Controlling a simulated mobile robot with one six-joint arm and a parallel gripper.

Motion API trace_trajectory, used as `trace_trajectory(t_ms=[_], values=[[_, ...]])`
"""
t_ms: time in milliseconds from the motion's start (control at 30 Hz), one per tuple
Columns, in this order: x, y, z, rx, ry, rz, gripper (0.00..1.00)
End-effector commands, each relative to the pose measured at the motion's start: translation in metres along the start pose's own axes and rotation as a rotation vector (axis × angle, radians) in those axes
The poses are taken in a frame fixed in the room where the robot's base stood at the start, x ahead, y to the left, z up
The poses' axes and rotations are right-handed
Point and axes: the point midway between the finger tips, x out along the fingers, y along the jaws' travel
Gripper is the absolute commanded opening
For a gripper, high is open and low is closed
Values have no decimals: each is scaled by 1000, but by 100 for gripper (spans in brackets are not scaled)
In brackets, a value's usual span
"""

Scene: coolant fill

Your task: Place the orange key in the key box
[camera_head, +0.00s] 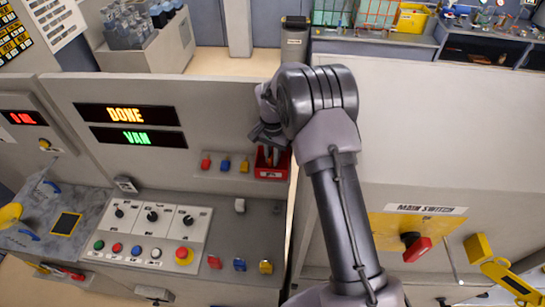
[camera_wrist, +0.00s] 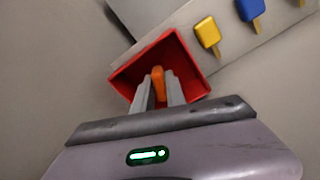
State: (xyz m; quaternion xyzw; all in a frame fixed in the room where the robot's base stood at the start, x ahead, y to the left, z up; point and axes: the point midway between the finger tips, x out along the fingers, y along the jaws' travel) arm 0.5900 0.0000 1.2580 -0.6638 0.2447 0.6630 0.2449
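The orange key (camera_wrist: 158,84) is between the two fingers of my gripper (camera_wrist: 159,92) in the wrist view, and the fingers look closed on it. The key box is a red open-topped box (camera_wrist: 193,58). The key and fingertips are over its opening; I cannot tell whether the key touches the bottom. In the head view the red box (camera_head: 271,174) is on the console's upright panel, and my gripper (camera_head: 270,155) reaches down into it from above. The key is mostly hidden there by the fingers.
Left of the box, red, blue and yellow keys (camera_head: 225,165) stand in a row on the panel. Below is a console with knobs and buttons (camera_head: 137,250). Displays (camera_head: 125,115) read DONE and VAN. A red main switch (camera_head: 416,248) is at right.

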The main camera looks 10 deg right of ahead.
Motion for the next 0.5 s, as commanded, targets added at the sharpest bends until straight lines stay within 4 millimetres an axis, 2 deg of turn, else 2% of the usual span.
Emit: trace_trajectory(t_ms=[33,100,367,500], values=[[0,0,0,0,0,0,28],[0,0,0,0,0,0,36],[-1,0,0,0,0,0,36],[-18,-1,-1,-1,3,-2,36]])
